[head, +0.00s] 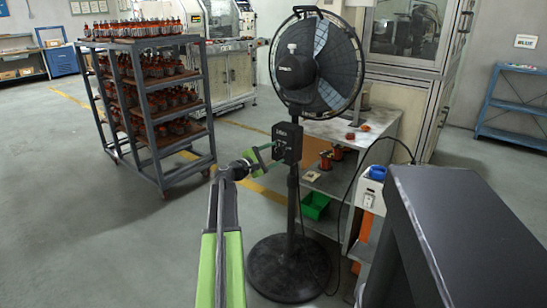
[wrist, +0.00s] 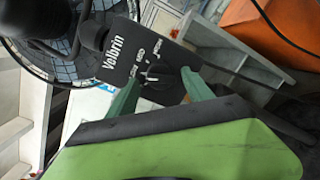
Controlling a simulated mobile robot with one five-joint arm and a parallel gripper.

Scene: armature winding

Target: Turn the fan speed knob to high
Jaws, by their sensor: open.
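The black pedestal fan (head: 318,60) stands upright in the middle of the head view. Its dark control box (head: 288,140) is on the pole below the fan head. In the wrist view the box face (wrist: 125,48) shows tilted, with the word "Velbrin" and small white markings. The speed knob (wrist: 172,80) is low on that face, dark and partly unclear; I cannot read its setting. My gripper (head: 272,155) is at the left of the box in the head view. In the wrist view its green fingers (wrist: 160,92) are apart, one on each side of the knob. I cannot tell whether they touch it.
A shelf cart (head: 150,100) loaded with several copper-wound parts stands at the left. A workbench (head: 350,130) with a green bin (head: 315,205) is behind the fan. A dark surface (head: 465,235) is at the right front. A black cable hangs right of the pole.

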